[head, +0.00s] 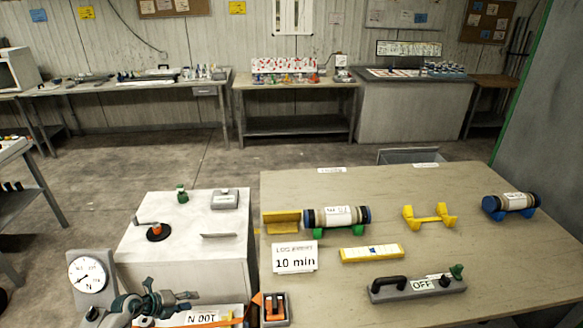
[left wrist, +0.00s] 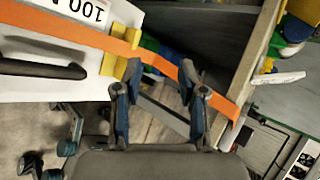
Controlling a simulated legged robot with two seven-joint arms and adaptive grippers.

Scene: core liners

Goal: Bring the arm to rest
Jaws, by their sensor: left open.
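My left gripper (head: 188,301) is at the lower left in the head view, in front of the white cabinet and left of the table. In the left wrist view its two fingers (left wrist: 161,72) stand apart with nothing held between them. An orange strap (left wrist: 75,28) crosses that view behind the fingertips; I cannot tell whether they touch it. My right gripper is in neither view. A core liner with dark blue ends (head: 316,217) lies on green supports on the table. A second liner (head: 510,204) lies on blue supports at the right.
The table (head: 390,187) also bears an empty yellow cradle (head: 430,217), a yellow bar (head: 371,253), a "10 min" sign (head: 295,258) and a grey "OFF" device (head: 417,287). The white cabinet (head: 183,272) and a dial gauge (head: 90,278) stand close to my left arm.

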